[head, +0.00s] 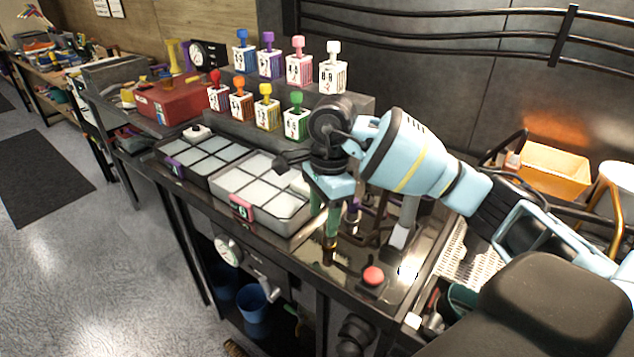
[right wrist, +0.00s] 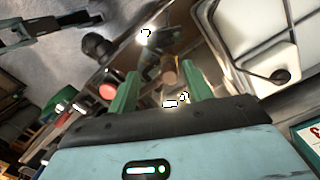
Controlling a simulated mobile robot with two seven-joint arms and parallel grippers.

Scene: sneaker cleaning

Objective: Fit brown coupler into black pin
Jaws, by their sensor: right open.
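My right gripper (head: 330,222) points down over the dark glossy tabletop, just right of the compartment trays. In the right wrist view its green fingers (right wrist: 160,84) are apart. A short brown cylinder (right wrist: 169,72), which looks like the brown coupler, shows between the fingers in that view. I cannot tell whether either finger touches it. In the head view the right hand and fingers partly hide this spot. I cannot clearly pick out the black pin in either view. My left gripper is not in view.
A red button (head: 373,276) is near the table's front edge. Compartment trays (head: 250,213) lie left of the gripper. Dice-like blocks with coloured knobs (head: 265,115) stand on steps behind. A grey post (head: 403,228) stands to the right. An orange bin (head: 553,172) is at the far right.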

